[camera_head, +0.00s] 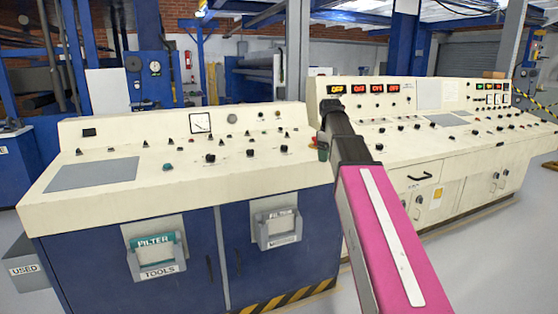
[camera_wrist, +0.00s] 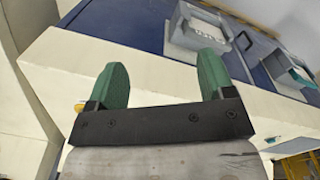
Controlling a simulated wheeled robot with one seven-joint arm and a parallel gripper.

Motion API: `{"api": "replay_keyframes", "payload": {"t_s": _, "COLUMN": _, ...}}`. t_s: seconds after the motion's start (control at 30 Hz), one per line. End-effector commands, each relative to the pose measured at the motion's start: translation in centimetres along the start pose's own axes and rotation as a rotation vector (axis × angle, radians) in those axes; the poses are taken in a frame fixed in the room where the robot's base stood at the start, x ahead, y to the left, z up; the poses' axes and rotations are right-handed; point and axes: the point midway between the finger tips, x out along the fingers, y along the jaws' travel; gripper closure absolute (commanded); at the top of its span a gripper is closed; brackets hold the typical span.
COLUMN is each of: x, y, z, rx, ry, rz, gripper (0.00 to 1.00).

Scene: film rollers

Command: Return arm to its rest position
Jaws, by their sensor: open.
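My arm, with a pink and white link, reaches forward in the head view. My gripper (camera_head: 322,148) is at its far end, in front of the gap between the two cream control consoles, and only a bit of green fingertip shows there. In the wrist view my gripper (camera_wrist: 162,85) has two green fingers apart with nothing between them. The cream edge of the left console (camera_wrist: 160,75) shows behind the fingers. I cannot tell the exact distance between the fingers and the console.
The left console (camera_head: 110,205) has knobs on top and blue doors below with a tools holder (camera_head: 155,250) and a second filter holder (camera_head: 277,228). The right console (camera_head: 450,160) has red displays. A box marked used (camera_head: 25,268) stands at far left. Grey floor (camera_head: 500,260) is clear at right.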

Motion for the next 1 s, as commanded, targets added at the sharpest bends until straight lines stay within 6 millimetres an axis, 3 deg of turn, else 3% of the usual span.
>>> {"api": "replay_keyframes", "payload": {"t_s": 0.37, "x": 13.9, "y": -3.9, "z": 2.7, "rx": 0.251, "ry": -0.006, "rz": -0.017, "gripper": 0.25}}
{"api": "replay_keyframes", "payload": {"t_s": 0.6, "x": 22.2, "y": -7.5, "z": 5.2, "rx": 0.432, "ry": -0.011, "rz": -0.026, "gripper": 0.25}}
{"api": "replay_keyframes", "payload": {"t_s": 1.0, "x": 33.7, "y": -14.8, "z": 10.5, "rx": 0.735, "ry": -0.022, "rz": -0.039, "gripper": 0.25}}
